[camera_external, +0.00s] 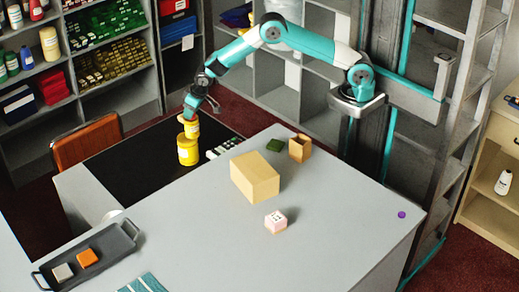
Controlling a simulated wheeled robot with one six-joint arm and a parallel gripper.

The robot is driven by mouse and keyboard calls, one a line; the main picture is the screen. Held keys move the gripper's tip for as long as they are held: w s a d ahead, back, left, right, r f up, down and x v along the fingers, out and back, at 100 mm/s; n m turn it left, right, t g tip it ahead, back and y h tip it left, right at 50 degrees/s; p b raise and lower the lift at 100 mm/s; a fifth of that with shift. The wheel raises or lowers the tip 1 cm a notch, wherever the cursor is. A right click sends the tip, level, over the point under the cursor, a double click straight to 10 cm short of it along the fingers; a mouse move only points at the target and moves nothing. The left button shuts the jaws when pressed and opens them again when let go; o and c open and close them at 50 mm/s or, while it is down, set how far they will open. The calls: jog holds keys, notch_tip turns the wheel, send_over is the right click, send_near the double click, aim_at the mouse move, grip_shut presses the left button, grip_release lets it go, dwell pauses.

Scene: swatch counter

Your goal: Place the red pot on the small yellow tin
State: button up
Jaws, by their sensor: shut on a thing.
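My gripper (192,112) reaches down over the dark mat and is shut on a small yellow tin (191,129). The small tin is upright, directly above a larger yellow tin (188,153) standing on the mat. The two look touching or nearly so; I cannot tell whether the lower one bears its weight. The fingers and the top of the held tin are small and partly hidden by my wrist. I make out no red pot on the counter.
The black mat (125,165) is otherwise mostly clear. A dark tray (115,262) holds two blocks.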

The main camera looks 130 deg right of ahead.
jog(key=shift+f, duration=0.2)
jog(key=o, duration=0.9)
jog(key=shift+r, duration=0.1)
